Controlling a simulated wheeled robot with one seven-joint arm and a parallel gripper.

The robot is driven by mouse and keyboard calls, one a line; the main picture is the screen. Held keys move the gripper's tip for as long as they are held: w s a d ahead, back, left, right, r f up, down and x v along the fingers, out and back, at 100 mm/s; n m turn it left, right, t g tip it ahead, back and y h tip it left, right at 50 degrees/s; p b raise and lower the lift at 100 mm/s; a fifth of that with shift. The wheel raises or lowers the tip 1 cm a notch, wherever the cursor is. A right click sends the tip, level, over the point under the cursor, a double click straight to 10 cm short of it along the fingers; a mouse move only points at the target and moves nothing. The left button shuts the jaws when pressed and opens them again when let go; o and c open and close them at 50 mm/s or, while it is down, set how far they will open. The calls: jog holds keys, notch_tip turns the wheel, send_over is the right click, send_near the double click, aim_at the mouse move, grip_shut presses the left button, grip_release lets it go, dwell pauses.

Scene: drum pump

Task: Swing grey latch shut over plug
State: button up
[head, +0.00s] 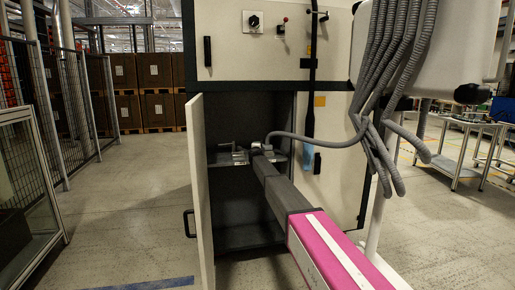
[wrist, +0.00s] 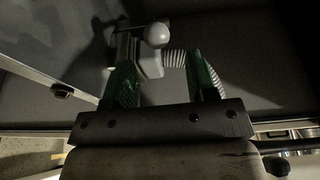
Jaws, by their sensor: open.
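In the wrist view, the green fingers of my gripper (wrist: 158,75) are open, one on each side of a light grey fitting. A grey ball knob (wrist: 157,35) stands on that fitting between the fingertips; I cannot tell whether it belongs to the latch. A ribbed grey hose (wrist: 175,60) runs from the fitting rightwards, partly hidden by the right finger. I take its end for the plug, but latch and plug are hard to separate here. In the head view, my gripper (head: 258,148) is inside the open cabinet, small and dark, with the hose end beside it.
The cabinet door (head: 201,190) stands open on the left, with a black handle. The cabinet's right side (head: 335,150) bounds the opening. The grey hose (head: 315,143) loops out of the cabinet to the right. The lower cabinet space looks clear.

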jog(key=s, duration=0.5)
jog(key=shift+d, duration=0.1)
jog(key=shift+c, duration=0.3)
